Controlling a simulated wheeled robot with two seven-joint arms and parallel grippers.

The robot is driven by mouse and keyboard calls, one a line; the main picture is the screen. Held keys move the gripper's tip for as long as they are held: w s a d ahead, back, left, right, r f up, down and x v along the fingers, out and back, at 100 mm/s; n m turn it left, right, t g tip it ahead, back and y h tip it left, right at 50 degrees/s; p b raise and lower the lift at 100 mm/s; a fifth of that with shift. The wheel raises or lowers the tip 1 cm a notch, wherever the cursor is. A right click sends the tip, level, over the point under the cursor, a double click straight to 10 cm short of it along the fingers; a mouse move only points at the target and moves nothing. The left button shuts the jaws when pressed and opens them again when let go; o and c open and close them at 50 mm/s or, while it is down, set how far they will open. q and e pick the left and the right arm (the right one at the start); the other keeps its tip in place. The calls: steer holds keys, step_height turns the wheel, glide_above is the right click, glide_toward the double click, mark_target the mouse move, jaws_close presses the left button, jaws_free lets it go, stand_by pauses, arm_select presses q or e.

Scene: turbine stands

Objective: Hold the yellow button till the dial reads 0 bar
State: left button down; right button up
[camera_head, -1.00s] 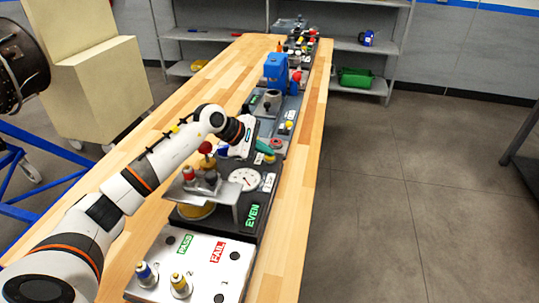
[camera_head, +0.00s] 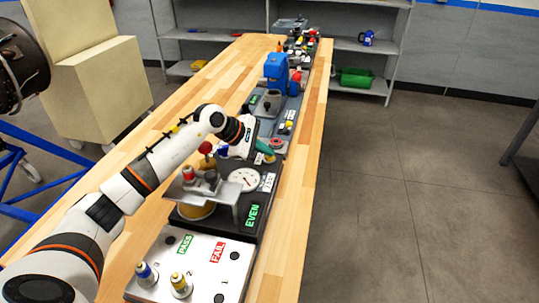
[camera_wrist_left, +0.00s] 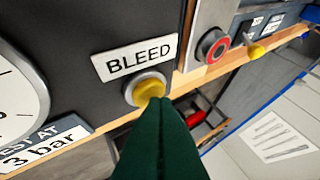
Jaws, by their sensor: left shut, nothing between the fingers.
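The yellow button (camera_wrist_left: 149,89) sits in a grey ring on a dark panel, just below the BLEED label (camera_wrist_left: 134,58) in the left wrist view. My left gripper (camera_head: 266,149) is shut and empty; its green fingertips (camera_wrist_left: 164,104) overlap the lower edge of the button in the wrist view. Whether they touch or press it I cannot tell. The white dial (camera_head: 244,179) lies on the panel nearer than the gripper in the head view; part of it (camera_wrist_left: 18,92) shows at the wrist view's left edge. Its reading is too unclear to tell. My right gripper is not in view.
A TEST AT 3 bar label (camera_wrist_left: 42,146) lies below the dial. A red-ringed button (camera_wrist_left: 213,46) is on the neighbouring unit. A metal bracket with red-topped parts (camera_head: 205,184) stands near the dial. The EVEN sign (camera_head: 252,216) is on the panel's near side.

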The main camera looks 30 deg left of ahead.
mark_target(265, 158)
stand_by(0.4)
arm_select(q)
steer(key=shift+r+p, duration=0.35)
steer(key=shift+r, duration=0.55)
steer(key=shift+r+p, duration=1.2)
steer(key=shift+r, duration=1.3)
